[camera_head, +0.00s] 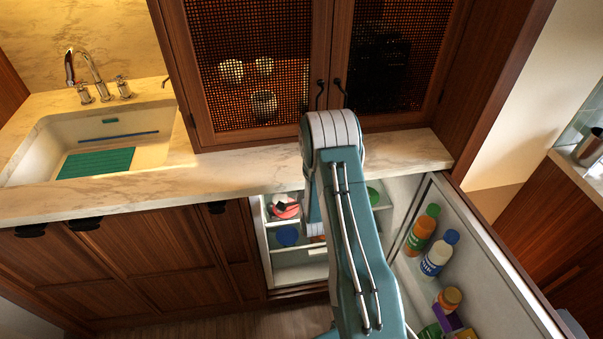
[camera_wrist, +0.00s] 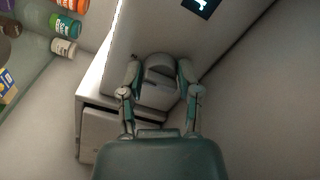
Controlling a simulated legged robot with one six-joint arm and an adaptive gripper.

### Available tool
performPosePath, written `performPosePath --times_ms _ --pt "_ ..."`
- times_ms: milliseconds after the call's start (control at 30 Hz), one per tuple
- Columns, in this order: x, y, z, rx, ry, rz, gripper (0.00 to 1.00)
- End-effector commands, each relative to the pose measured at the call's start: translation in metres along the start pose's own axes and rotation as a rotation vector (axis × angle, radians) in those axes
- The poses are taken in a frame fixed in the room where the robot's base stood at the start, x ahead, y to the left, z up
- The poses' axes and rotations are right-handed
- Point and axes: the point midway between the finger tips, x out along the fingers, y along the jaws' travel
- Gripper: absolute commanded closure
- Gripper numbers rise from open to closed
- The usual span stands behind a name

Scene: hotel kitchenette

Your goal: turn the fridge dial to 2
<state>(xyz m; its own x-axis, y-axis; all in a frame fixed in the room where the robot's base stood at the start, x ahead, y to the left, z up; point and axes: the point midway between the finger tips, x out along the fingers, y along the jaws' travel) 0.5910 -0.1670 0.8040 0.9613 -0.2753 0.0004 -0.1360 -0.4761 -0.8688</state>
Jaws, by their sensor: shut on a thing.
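The fridge (camera_head: 292,275) stands open under the counter in the head view, its door (camera_head: 455,215) swung out to the right. In the wrist view, a pale grey, rounded dial (camera_wrist: 160,77) sits on the fridge's inner wall. My gripper (camera_wrist: 160,66) has one finger on each side of the dial and is shut on it. A small dark display (camera_wrist: 201,6) with a light cyan mark is cut off at the top edge, so its reading cannot be told. My arm hides the gripper and the dial in the head view.
Bottles (camera_head: 437,254) stand on the door shelves at the right. The fridge shelves hold a pink item (camera_head: 286,207) and a blue one (camera_head: 287,236). The counter edge (camera_head: 240,183) runs above the fridge opening. In the wrist view, bottles (camera_wrist: 65,25) stand at the upper left.

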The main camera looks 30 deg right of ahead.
Motion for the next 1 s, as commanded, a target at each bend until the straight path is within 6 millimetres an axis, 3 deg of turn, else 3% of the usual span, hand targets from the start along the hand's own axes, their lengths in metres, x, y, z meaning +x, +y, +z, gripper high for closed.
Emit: performPosePath --times_ms 400,433,500,1000 --pt "0.0010 0.0007 -0.0018 0.010 0.004 0.001 1.00" --pt "0.0010 0.0007 -0.0019 0.010 0.004 0.002 0.52" --pt "0.0008 0.0007 -0.0017 0.010 0.004 0.002 0.22" --pt "-0.0082 0.0006 -0.0003 0.008 0.001 0.002 0.22"
